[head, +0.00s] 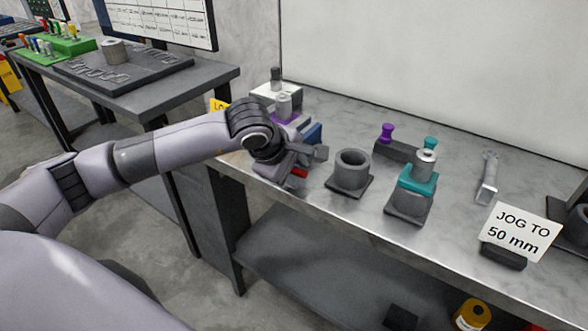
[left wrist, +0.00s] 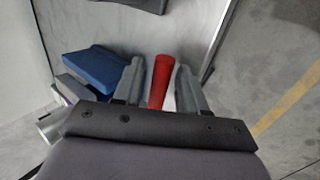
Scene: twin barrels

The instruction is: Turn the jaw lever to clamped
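The jaw lever has a red handle (left wrist: 161,80); a bit of the red handle also shows in the head view (head: 299,172), beneath my gripper. My left gripper (head: 305,160) is at the left end of the bench, over the vise. In the left wrist view my left gripper (left wrist: 160,88) is open, with the red handle between its two fingers. Narrow gaps seem to show on both sides of the handle. A blue vise part (head: 313,133) stands just behind the gripper and also shows in the left wrist view (left wrist: 93,68). My gripper hides most of the vise. My right gripper is out of view.
A grey hollow cylinder on a base (head: 351,172) stands close right of my gripper. Farther right are a teal fixture (head: 418,182), a purple knob (head: 387,132) and a "JOG TO 50 mm" sign (head: 517,232). The bench's front edge (head: 330,209) runs below the gripper.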

